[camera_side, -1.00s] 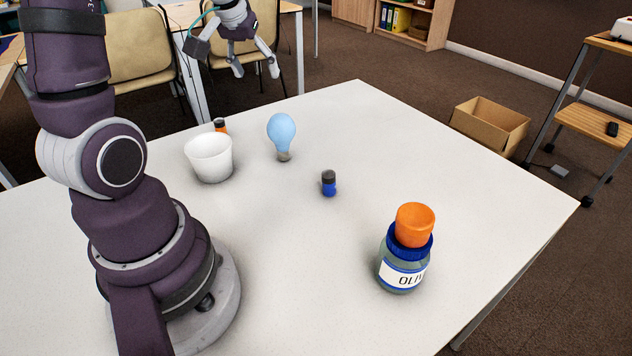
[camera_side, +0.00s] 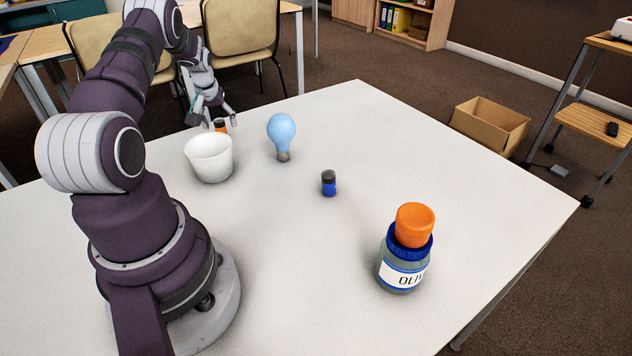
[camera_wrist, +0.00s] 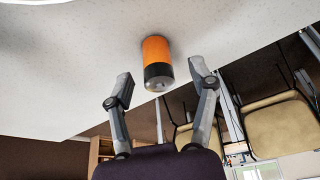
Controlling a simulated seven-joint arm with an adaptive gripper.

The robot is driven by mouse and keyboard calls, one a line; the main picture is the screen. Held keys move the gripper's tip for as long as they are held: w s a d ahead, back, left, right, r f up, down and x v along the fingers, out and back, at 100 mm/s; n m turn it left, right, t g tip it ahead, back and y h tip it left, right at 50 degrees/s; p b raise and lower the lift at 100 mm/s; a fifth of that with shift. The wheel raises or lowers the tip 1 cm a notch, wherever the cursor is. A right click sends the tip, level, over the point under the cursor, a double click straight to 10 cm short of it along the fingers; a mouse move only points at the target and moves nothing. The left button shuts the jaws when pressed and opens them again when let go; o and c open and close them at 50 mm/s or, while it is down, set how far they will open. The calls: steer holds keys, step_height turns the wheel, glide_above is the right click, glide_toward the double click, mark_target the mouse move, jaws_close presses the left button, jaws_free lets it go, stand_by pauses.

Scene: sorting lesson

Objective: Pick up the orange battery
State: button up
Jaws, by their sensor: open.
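The orange battery (camera_side: 220,126) with a black end stands on the table behind the white cup, which hides part of it in the side view. In the wrist view the battery (camera_wrist: 157,58) lies ahead of and between my fingertips. My gripper (camera_side: 219,122) is close to the battery in the side view, fingers spread. In the wrist view my gripper (camera_wrist: 161,87) is open, with a gap on each side of the battery and nothing held.
The white cup (camera_side: 209,158) stands close in front of the battery. The battery is near the table's far edge.

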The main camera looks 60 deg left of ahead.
jaws_close()
stand_by(0.4)
